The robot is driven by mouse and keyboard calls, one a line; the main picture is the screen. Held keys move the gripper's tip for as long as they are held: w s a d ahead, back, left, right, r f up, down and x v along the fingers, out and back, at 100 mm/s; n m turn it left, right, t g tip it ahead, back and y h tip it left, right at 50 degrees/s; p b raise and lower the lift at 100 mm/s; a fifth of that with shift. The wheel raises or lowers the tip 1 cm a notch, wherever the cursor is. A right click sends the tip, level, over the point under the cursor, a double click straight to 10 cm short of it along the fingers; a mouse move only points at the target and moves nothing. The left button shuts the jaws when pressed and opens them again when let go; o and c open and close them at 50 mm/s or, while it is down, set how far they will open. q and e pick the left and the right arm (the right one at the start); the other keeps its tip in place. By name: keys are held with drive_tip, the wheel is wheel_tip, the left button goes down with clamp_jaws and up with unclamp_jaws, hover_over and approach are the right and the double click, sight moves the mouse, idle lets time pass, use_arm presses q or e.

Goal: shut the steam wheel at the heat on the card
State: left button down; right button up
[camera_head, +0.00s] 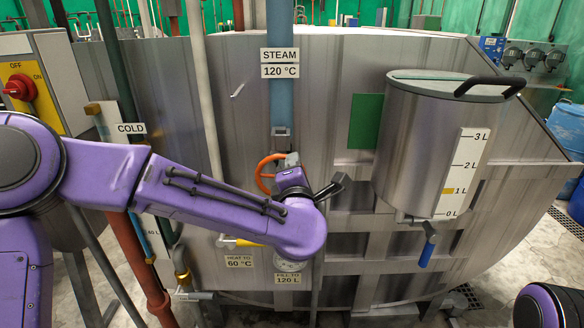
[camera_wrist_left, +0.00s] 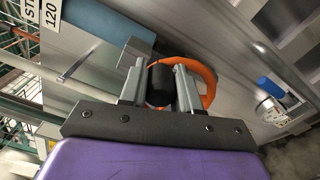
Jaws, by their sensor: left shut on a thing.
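The orange steam wheel (camera_head: 263,174) stands on the blue steam pipe (camera_head: 281,105), under the sign reading STEAM 120 °C (camera_head: 280,63). My left gripper (camera_wrist_left: 159,75) reaches it. In the left wrist view its two fingers are closed around a black part at the wheel, with the orange rim (camera_wrist_left: 208,82) curving behind and to the right. In the head view my purple arm hides much of the wheel and the fingers. The heat card (camera_head: 239,261) reads HEAT TO 60 °C. I cannot read a temperature gauge. My right gripper is not in view.
A fill card (camera_head: 288,278) reads FILL TO 120 L. A steel measuring pot (camera_head: 415,140) with a litre scale and blue tap (camera_head: 428,248) hangs at right. A red ON/OFF switch (camera_head: 20,87) and a pipe marked COLD (camera_head: 130,128) are at left.

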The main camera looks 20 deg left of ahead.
use_arm(q)
drive_tip(key=shift+d+f, duration=0.1)
drive_tip(key=shift+f, duration=0.05)
idle(0.4)
drive_tip(key=c, duration=0.8)
unclamp_jaws()
drive_tip(key=shift+s, duration=0.1)
drive_tip(key=b+v, duration=0.3)
drive_tip(key=v, duration=0.7)
drive_tip(key=shift+b, duration=0.4)
drive_tip(key=shift+s, duration=0.15)
